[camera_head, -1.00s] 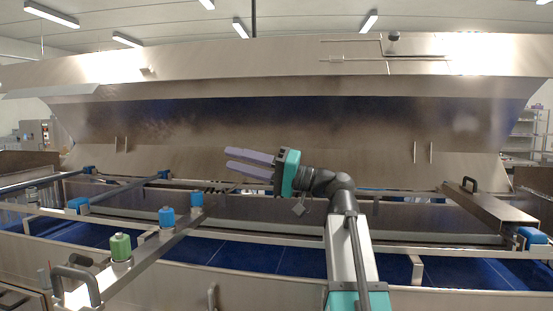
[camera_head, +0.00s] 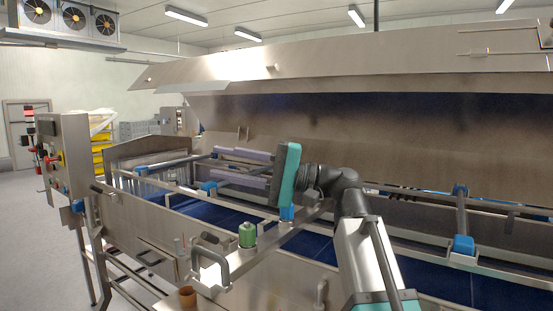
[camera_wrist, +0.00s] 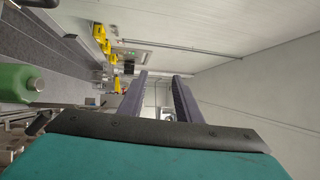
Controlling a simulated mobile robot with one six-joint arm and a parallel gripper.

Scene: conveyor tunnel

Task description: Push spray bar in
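A metal spray bar (camera_head: 213,273) with a grey handle sticks out toward me over the near edge of the conveyor tunnel in the head view. It carries a green cap (camera_head: 247,235) and a blue cap (camera_head: 287,213); its far part runs behind my arm. A green cap also shows at the left edge of the wrist view (camera_wrist: 18,84). My gripper (camera_head: 217,162) is above and beyond the handle, its two purple fingers pointing left. The fingers are apart with nothing between them, also in the wrist view (camera_wrist: 160,76). It appears clear of the bar.
The raised metal hood (camera_head: 340,75) spans the back. The blue belt (camera_head: 222,212) runs below. Another pipe with a blue block (camera_head: 463,245) crosses at right. A control cabinet (camera_head: 65,155) stands at left beside open floor (camera_head: 25,230).

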